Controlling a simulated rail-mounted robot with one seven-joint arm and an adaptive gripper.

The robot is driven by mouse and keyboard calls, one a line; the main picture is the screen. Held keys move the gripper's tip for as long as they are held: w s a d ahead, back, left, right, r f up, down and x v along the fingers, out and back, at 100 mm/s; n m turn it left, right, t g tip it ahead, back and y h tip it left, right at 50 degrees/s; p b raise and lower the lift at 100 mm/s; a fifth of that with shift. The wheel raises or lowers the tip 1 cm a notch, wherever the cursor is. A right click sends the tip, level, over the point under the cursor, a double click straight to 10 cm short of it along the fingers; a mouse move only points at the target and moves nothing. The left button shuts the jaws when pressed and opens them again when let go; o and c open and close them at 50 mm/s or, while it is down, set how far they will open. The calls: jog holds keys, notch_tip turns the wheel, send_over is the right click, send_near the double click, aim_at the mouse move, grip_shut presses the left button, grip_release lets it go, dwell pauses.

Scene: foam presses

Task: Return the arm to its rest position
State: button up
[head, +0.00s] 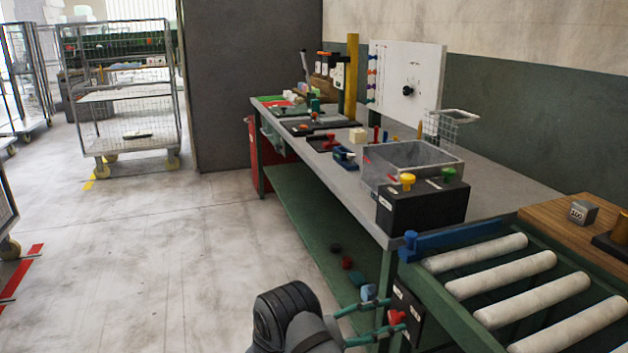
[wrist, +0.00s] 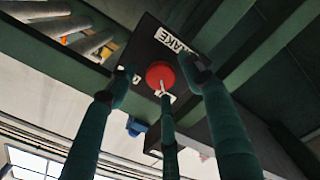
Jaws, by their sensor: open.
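My gripper (head: 394,315) is low at the front of the roller table, at the bottom of the head view. Its teal fingers are open and reach toward a black control box (head: 408,303) with a red knob (head: 397,317). In the wrist view my gripper (wrist: 160,72) has its fingers spread around the red knob (wrist: 160,76). The box (wrist: 150,38) carries a white label, partly readable as "AKE". I cannot tell whether any finger touches the knob. My dark arm link shows at the bottom of the head view.
The roller conveyor (head: 530,275) and its green frame are right above the box. A green lower shelf (head: 310,220) is beside my arm.

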jog(key=m+b, duration=0.1)
jog(key=m, duration=0.1)
jog(key=f+m+b, duration=0.1)
jog(key=m+b, duration=0.1)
jog(key=shift+d+m, duration=0.1)
jog(key=shift+m, duration=0.2)
jog(key=m+b, duration=0.2)
jog(key=m, duration=0.1)
jog(key=shift+b, duration=0.4)
jog(key=m+b, duration=0.3)
jog(key=m, duration=0.1)
jog(key=shift+r+m, duration=0.1)
jog(key=shift+m, duration=0.2)
jog(key=m+b, duration=0.1)
jog(key=m, duration=0.2)
jog(key=shift+r+b, duration=0.15)
jog(key=shift+b, duration=0.25)
jog(key=shift+a+r+p, duration=0.2)
jog(key=shift+a+p, duration=0.15)
jog(key=shift+a, duration=0.25)
jog(key=shift+s+a, duration=0.25)
jog(key=shift+a, duration=0.15)
jog(key=shift+a, duration=0.1)
